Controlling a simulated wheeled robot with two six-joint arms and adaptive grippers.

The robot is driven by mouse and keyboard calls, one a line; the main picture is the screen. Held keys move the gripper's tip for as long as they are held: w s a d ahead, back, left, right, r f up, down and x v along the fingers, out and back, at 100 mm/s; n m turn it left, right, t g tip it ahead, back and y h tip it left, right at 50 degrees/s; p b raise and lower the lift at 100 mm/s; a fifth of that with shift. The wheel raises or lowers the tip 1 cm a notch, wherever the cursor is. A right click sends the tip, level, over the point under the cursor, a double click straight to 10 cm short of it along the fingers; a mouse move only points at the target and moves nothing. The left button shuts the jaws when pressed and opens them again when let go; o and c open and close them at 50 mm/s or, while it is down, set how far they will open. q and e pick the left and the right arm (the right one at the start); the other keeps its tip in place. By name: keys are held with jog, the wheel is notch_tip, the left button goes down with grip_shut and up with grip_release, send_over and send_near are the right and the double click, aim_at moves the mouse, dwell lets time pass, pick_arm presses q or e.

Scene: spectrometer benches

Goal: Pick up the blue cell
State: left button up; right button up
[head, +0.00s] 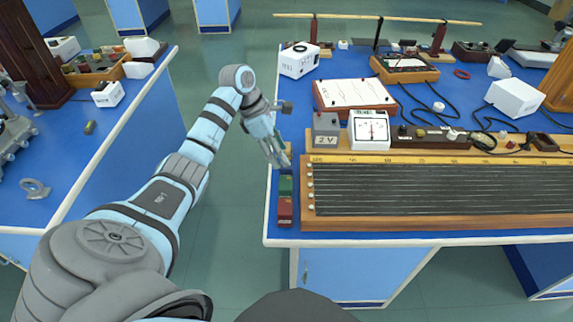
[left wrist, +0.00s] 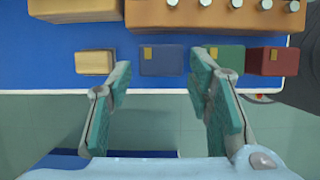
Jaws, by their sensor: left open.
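The blue cell (left wrist: 161,61) is a small dark blue block with a yellow patch, lying near the edge of the blue bench. In the left wrist view it lies beyond and between the two spread fingers of my left gripper (left wrist: 160,68). The gripper is open and empty. In the head view my left gripper (head: 279,156) is over the bench's left edge, and its fingers largely hide the blue cell. I cannot tell how high the fingertips are above it. My right gripper is not in view.
A green block (left wrist: 228,58) and a red block (left wrist: 271,61) lie on one side of the cell, a tan block (left wrist: 94,62) on the other. A long wooden wire board (head: 420,222) runs alongside. A grey 2 V box (head: 326,130) and a meter (head: 370,129) stand behind.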

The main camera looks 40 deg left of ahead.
pick_arm(q)
jog(key=x, duration=0.4)
jog(key=shift+f, duration=0.4)
jog(key=shift+d+f, duration=0.15)
jog(key=shift+f, duration=0.1)
jog(key=shift+w, duration=0.1)
jog(key=c, duration=0.9)
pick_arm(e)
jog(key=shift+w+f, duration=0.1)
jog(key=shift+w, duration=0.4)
pick_arm(q)
notch_tip(320, 180, up, 23)
jog(key=p, duration=1.2)
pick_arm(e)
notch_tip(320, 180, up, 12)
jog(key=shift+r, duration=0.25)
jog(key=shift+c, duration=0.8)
